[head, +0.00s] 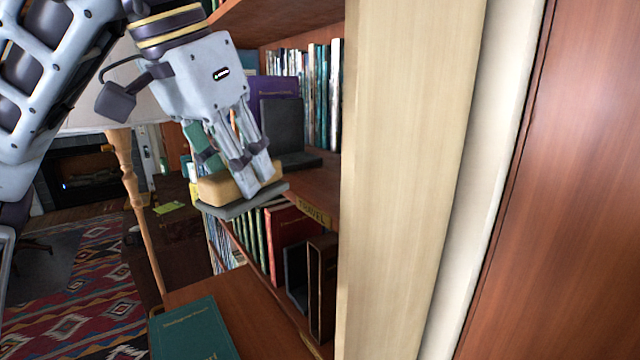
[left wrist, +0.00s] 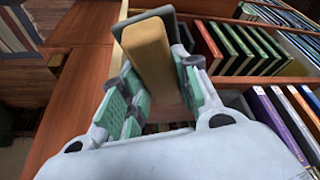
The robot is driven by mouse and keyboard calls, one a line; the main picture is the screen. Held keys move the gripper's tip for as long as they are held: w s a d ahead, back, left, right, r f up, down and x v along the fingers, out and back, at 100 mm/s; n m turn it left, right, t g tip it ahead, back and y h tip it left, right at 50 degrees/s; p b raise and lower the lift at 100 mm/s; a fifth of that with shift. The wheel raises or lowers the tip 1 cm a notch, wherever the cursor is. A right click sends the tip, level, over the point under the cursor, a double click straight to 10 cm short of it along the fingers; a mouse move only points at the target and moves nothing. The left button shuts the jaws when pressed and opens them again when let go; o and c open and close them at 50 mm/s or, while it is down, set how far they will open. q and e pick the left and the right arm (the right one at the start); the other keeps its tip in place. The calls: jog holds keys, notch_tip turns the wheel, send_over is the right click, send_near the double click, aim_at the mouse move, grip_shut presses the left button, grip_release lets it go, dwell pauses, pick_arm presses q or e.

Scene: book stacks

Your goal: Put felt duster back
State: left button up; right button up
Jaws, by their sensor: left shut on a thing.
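The felt duster (head: 222,189) is a tan block with a dark grey felt layer beneath. My left gripper (head: 245,183) is shut on the tan block, with the fingers pointing down. In the left wrist view the duster (left wrist: 150,62) sits between the green-padded fingers of my left gripper (left wrist: 155,98). In the head view it appears at the edge of the shelf (head: 312,186) labelled TRAVEL, felt side down. I cannot tell whether it touches the shelf. My right gripper is not in view.
A dark bookend (head: 283,128) and a purple book (head: 272,87) stand on the shelf behind the gripper. A red book (head: 290,238) and several others stand one shelf lower. A teal book (head: 193,330) lies on the wooden surface below. A pale upright panel (head: 405,180) closes off the right.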

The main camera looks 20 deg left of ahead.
pick_arm(q)
jog(key=shift+w, duration=0.1)
jog(key=w+d, duration=0.1)
jog(key=w, duration=0.4)
jog(key=w+d+p, duration=0.1)
jog(key=w, duration=0.4)
jog(key=w+d, duration=0.2)
jog(key=w, duration=0.2)
jog(key=shift+w+d, duration=0.1)
jog(key=shift+w, duration=0.3)
jog(key=shift+w+d+p, duration=0.1)
jog(key=shift+w+p, duration=0.2)
jog(key=shift+w, duration=0.15)
jog(key=shift+w, duration=0.1)
jog(key=shift+w+d+r, duration=0.1)
jog(key=shift+w+d, duration=0.15)
jog(key=shift+w, duration=0.35)
jog(key=shift+a+f+p, duration=0.1)
jog(key=shift+f+p, duration=0.3)
jog(key=shift+f, duration=1.35)
jog(key=shift+f, duration=0.25)
jog(key=o, duration=0.9)
